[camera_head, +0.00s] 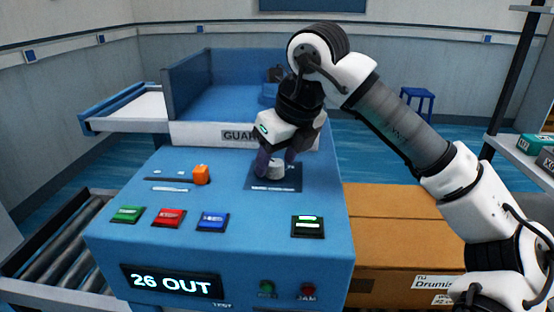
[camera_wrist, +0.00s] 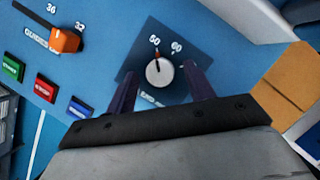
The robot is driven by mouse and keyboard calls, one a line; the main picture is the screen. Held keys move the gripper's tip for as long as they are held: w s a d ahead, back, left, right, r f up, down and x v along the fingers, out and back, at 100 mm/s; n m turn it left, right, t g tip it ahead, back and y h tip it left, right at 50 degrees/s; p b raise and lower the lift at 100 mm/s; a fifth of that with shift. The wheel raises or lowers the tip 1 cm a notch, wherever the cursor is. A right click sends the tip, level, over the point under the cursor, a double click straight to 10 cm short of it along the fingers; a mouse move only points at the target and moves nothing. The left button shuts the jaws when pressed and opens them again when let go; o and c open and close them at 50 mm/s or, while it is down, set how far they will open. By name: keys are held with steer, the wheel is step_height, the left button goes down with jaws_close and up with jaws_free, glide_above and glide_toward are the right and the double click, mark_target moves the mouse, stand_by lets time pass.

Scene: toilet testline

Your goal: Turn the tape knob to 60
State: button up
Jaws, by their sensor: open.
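The tape knob (camera_head: 276,170) is a round pale dial on a dark plate (camera_head: 258,185) on top of the blue machine. In the wrist view the knob (camera_wrist: 160,74) has a reddish pointer (camera_wrist: 156,59), which points close to the 50 mark (camera_wrist: 155,41). The 60 mark (camera_wrist: 177,47) is just to the right of it. My gripper (camera_head: 277,163) is over the knob, pointing down. In the wrist view its two dark fingers (camera_wrist: 159,72) stand on either side of the knob, open, with gaps showing between them and it.
An orange slider (camera_head: 201,175) stands left of the knob. Green (camera_head: 129,214), red (camera_head: 169,218) and blue (camera_head: 212,221) buttons line the panel's front, with a small dark panel (camera_head: 307,227) at right. The display (camera_head: 171,282) reads "26 OUT". A guard (camera_head: 240,134) rises behind the knob.

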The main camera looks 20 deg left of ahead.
steer(key=shift+w+a+f, duration=0.1)
steer(key=shift+a+f, duration=0.05)
steer(key=shift+f, duration=0.2)
steer(key=shift+c, duration=0.3)
steer(key=c, duration=0.9)
steer(key=shift+m, duration=0.4)
steer(key=m+t+h+b, duration=0.1)
steer(key=m+b, duration=0.1)
steer(key=m, duration=0.1)
steer(key=shift+f+m+b, duration=0.1)
steer(key=shift+m+b, duration=0.2)
steer(key=shift+a+m+t+h+b, duration=0.1)
steer(key=shift+m+t+h+b, duration=0.35)
steer(key=shift+m, duration=0.65)
steer(key=shift+a+m+t+h+b, duration=0.2)
steer(key=shift+m+b, duration=0.3)
steer(key=shift+m, duration=0.6)
steer(key=shift+d, duration=0.15)
